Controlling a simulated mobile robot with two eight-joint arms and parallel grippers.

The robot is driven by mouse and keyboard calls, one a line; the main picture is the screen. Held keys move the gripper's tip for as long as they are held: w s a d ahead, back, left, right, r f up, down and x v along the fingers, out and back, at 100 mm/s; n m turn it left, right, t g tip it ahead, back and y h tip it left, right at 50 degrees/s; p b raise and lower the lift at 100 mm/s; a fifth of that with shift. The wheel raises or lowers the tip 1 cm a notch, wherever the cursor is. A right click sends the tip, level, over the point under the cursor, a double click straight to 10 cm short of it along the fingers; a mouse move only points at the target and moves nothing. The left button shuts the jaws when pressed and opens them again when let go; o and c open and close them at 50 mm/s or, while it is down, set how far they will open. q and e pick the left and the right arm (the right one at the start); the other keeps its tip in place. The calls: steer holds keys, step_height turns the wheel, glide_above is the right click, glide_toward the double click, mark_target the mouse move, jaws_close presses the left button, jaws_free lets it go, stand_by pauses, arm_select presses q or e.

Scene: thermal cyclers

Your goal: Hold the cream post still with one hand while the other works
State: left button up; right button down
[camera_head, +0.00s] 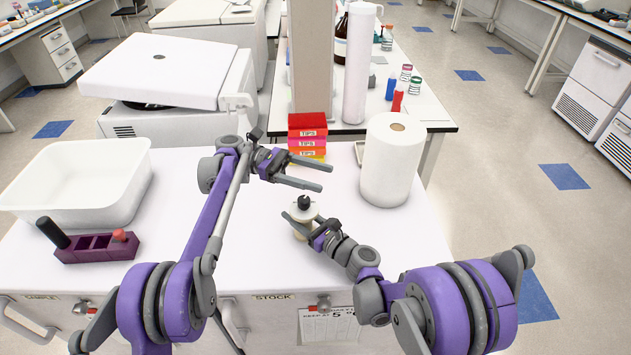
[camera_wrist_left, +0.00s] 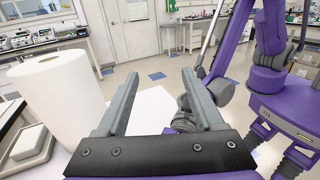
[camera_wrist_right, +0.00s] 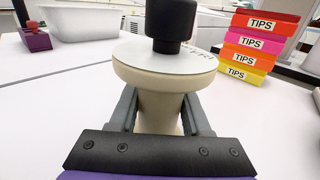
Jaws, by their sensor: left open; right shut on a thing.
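The cream post (camera_head: 301,232) stands upright on the white bench and looks like a spool with a wide flange. In the right wrist view the cream post (camera_wrist_right: 158,108) has a pale disc (camera_wrist_right: 150,57) on top with partly hidden lettering. A black knob (camera_wrist_right: 171,22) stands on the disc; it also shows in the head view (camera_head: 304,201). My right gripper (camera_head: 305,226) is shut on the post's narrow body, below the flange, one finger on each side. My left gripper (camera_head: 325,178) is open and empty, above the bench and behind the post.
A white paper roll (camera_head: 392,165) stands to the right of my left gripper. Stacked TIPS boxes (camera_head: 307,134) stand behind it. A white tub (camera_head: 75,190) and a purple rack (camera_head: 97,250) are at the left. The bench front is mostly clear.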

mark_target(315, 204)
arm_select(q)
steer(key=a+f+n+t, duration=0.1)
steer(key=f+t, duration=0.1)
steer(key=a+f+n+t+h, duration=0.1)
steer(key=a+n+t, duration=0.1)
steer(key=t, duration=0.1)
steer(key=a+f+n+t, duration=0.1)
steer(key=f+t, duration=0.1)
steer(key=shift+w+a+f+n+t+h, duration=0.3)
steer(key=shift+n, duration=0.1)
steer(key=s+a+f+n+t+y, duration=0.2)
steer(key=s+a+f+n+t, duration=0.15)
steer(key=a+n+t, duration=0.35)
steer(key=shift+m+t, duration=0.3)
steer(key=shift+m, duration=0.6)
steer(key=x, duration=1.3)
steer(key=shift+f, duration=0.2)
steer(key=shift+s, duration=0.1)
jaws_close()
